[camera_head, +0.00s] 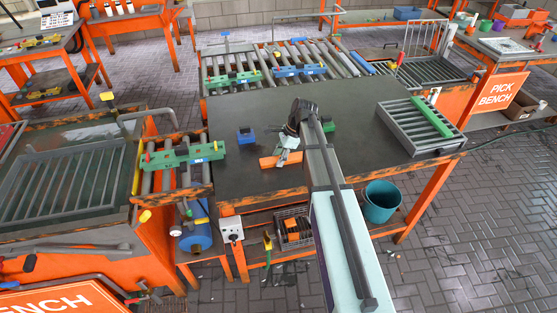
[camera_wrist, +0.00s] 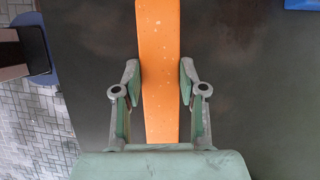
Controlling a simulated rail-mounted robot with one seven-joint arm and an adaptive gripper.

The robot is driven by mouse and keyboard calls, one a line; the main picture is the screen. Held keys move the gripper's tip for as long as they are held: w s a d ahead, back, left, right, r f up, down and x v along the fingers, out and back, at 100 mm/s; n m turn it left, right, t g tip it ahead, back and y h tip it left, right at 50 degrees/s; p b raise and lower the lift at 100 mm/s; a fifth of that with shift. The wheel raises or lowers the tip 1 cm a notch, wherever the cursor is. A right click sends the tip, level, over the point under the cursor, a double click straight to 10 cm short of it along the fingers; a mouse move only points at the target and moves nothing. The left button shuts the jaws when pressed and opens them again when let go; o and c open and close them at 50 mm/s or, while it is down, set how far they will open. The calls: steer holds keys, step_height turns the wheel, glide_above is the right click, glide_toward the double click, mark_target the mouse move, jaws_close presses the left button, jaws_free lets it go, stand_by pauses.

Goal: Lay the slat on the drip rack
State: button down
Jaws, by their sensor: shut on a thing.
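An orange slat (camera_head: 268,162) is at the front middle of the dark bench, and it fills the centre of the wrist view (camera_wrist: 158,40). My gripper (camera_head: 284,153) is shut on it, one finger on each long side, as the wrist view (camera_wrist: 160,78) shows. I cannot tell whether the slat touches the bench top. A grey barred rack (camera_head: 398,127), which looks like the drip rack, stands at the bench's right end, apart from my gripper. A green slat (camera_head: 431,116) lies across it.
A blue block (camera_head: 246,136) lies left of my gripper, and a green piece (camera_head: 328,126) shows beside my arm. Roller conveyors (camera_head: 335,62) run behind the bench. Another barred rack (camera_head: 40,190) is at far left. A teal bucket (camera_head: 381,202) stands below the right front edge.

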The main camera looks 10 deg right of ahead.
steer(key=shift+r, duration=0.1)
step_height(320, 180, up, 19)
steer(key=b, duration=0.4)
steer(key=w+d+f+m+t+h+p, duration=0.1)
steer(key=w+d+m, duration=0.3)
steer(key=d, duration=1.5)
steer(key=w+d+f+m+t+h+p, duration=0.1)
steer(key=w+d+m+p, duration=0.3)
steer(key=d, duration=1.6)
steer(key=w+d+f+m+t+h+p, duration=0.2)
steer(key=d+m, duration=0.8)
steer(key=d, duration=1)
steer(key=shift+w+h, duration=0.3)
steer(key=shift+w, duration=0.95)
steer(key=shift+p, duration=0.4)
steer(key=shift+f+b, duration=1.25)
steer(key=shift+f, duration=3.15)
